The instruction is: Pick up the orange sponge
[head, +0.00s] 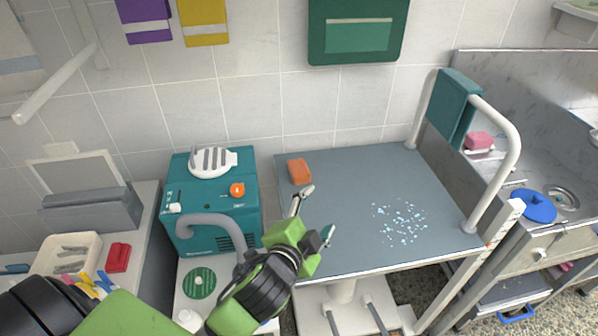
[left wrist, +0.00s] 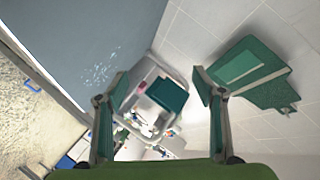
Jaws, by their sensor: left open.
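The orange sponge (head: 299,171) lies on the grey-blue table top (head: 360,180) near its back left corner, in the head view. My left gripper (head: 318,212) is open and empty, above the table's left part. In the head view its fingers appear just below and right of the sponge. In the left wrist view the two fingers (left wrist: 160,90) stand wide apart with nothing between them, and the sponge does not show there. My right gripper is not in view.
A teal machine (head: 212,200) with an orange knob stands left of the table. A white rail (head: 505,170) with a teal towel (head: 455,108) edges the table's right side. Pale blue specks (head: 402,222) lie on the table's right part. A sink with a blue lid (head: 533,205) is farther right.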

